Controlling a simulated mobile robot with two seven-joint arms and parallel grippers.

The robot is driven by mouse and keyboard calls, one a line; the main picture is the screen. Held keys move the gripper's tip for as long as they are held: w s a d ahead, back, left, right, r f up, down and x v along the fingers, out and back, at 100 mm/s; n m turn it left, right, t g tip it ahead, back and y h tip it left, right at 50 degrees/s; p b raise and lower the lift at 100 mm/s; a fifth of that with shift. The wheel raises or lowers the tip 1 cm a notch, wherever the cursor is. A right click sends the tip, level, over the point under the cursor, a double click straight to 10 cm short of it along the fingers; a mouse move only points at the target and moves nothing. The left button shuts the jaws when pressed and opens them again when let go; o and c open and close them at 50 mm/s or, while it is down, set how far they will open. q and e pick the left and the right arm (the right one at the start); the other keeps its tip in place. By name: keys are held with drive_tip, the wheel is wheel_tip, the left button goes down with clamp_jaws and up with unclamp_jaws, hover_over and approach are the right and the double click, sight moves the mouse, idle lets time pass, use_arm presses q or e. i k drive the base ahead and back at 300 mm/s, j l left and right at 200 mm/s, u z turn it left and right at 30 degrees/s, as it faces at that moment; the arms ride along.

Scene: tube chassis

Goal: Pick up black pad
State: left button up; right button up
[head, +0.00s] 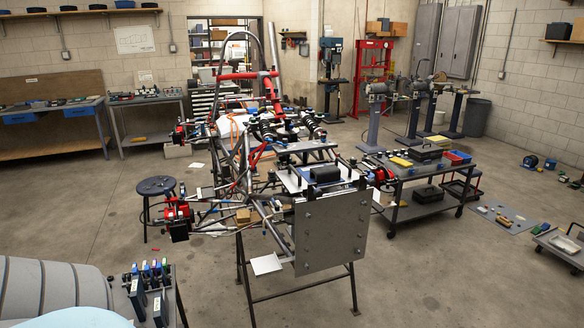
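A small black block (325,174), which looks like the black pad, rests on a light flat plate (300,180) at the front top of the tube chassis (232,165). A large grey metal plate (330,225) with bolts stands upright below it at the chassis front. The chassis sits on dark trestle legs. Neither of my grippers is in view.
A dark cart (425,209) with cases and bins stands right of the chassis. A round stool (155,187) stands left. A small stand (145,300) with colored-top items is at lower left. The concrete floor in front is mostly open.

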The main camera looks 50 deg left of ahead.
sight(330, 173)
drive_tip(key=i+u, duration=0.25)
drive_tip(key=u, duration=0.2)
drive_tip(key=i+l+u, duration=0.2)
drive_tip(key=u, duration=0.25)
drive_tip(key=i+l+u, duration=0.25)
drive_tip(key=u, duration=0.25)
drive_tip(key=i+l+u, duration=0.15)
drive_tip(key=u, duration=0.25)
drive_tip(key=i+l+u, duration=0.15)
drive_tip(key=u, duration=0.25)
drive_tip(key=i+l+u, duration=0.1)
drive_tip(key=l+u, duration=0.25)
